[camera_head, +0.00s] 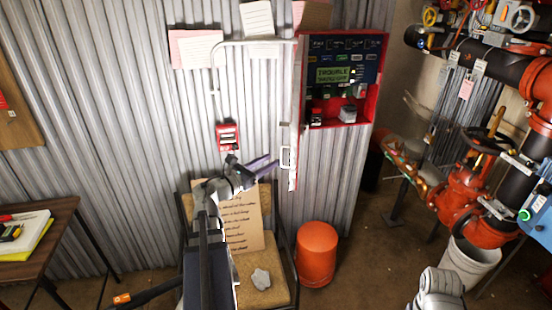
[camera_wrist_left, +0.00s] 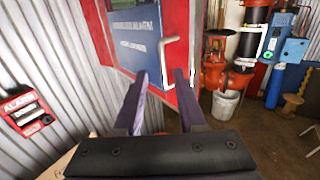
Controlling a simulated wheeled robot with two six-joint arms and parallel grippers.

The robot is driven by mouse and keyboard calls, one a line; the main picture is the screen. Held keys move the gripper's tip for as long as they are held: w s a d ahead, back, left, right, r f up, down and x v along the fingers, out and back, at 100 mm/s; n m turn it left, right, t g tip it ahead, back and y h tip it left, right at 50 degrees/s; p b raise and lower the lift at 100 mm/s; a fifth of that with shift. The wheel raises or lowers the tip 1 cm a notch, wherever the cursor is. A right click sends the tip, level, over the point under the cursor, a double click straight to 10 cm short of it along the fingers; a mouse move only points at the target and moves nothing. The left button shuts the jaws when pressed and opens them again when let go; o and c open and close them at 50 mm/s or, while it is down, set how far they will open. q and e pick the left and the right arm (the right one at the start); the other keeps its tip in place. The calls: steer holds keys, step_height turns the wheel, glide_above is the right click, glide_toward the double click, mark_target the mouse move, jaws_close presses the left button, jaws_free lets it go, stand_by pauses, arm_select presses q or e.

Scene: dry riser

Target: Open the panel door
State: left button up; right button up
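The red panel box (camera_head: 383,75) is on the corrugated wall, its dark interior with a lit display in sight. Its door (camera_head: 295,120) stands swung out from the box's left side, almost edge-on in the head view. In the left wrist view the door's red and blue face (camera_wrist_left: 138,35) fills the upper middle. A white bar handle (camera_head: 287,158) is near the door's free edge; it also shows in the wrist view (camera_wrist_left: 165,48). My left gripper (camera_head: 272,163) is open and empty, close to the handle, fingers on either side of its line in the wrist view. Contact is unclear.
A chair (camera_head: 268,290) with a paper sign stands below the door, beside an orange bin (camera_head: 317,255). A red alarm box (camera_head: 228,136) is on the wall. Red valves and pipes (camera_head: 465,185) crowd the right. A table (camera_head: 50,235) is at left. My right arm shows at bottom right.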

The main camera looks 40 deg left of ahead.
arm_select(q)
steer(key=shift+s+a, duration=0.15)
steer(key=shift+s, duration=0.6)
steer(key=shift+s+a, duration=0.1)
steer(key=shift+s, duration=0.65)
